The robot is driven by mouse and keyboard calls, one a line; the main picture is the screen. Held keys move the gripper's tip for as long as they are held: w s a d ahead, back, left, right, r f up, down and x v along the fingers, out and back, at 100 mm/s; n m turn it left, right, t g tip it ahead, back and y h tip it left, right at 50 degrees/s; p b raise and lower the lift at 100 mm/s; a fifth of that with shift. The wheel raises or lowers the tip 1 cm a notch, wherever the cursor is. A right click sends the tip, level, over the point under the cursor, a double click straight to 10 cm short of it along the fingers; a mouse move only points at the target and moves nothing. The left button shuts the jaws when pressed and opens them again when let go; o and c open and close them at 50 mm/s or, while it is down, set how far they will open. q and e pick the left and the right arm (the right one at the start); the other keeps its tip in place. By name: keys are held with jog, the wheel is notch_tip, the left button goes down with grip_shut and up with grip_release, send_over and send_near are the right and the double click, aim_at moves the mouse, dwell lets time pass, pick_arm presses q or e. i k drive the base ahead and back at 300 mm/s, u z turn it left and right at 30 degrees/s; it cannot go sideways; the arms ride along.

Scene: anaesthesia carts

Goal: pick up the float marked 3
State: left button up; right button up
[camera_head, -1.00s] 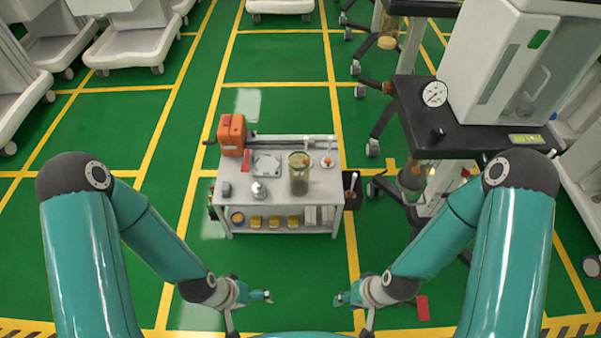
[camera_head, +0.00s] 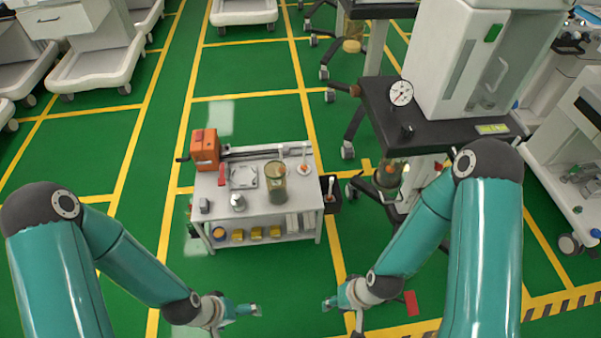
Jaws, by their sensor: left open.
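A small white bench (camera_head: 238,222) stands ahead, with a glass cylinder (camera_head: 275,184) of cloudy greenish-brown content on its top. Something pale and reddish shows at the cylinder's mouth; I cannot tell if it is a float. A small dish with an upright white rod (camera_head: 303,160) is right of the cylinder. No mark 3 is readable, so I cannot pick out that float. My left gripper (camera_head: 255,310) is open and empty, in front of the bench, low in the view. My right gripper (camera_head: 329,304) is empty, to its right; its jaw gap is too small to judge. Both are apart from the bench.
An orange machine (camera_head: 205,150), a grey plate (camera_head: 243,176) and a silver vessel (camera_head: 238,201) are on the bench. A black-topped cart (camera_head: 430,130) with a gauge (camera_head: 401,92) stands close right. Green floor is free left of the bench.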

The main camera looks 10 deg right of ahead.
aim_at(280, 148)
jog(key=u, duration=0.35)
jog(key=i, duration=1.45)
jog(key=u, duration=0.15)
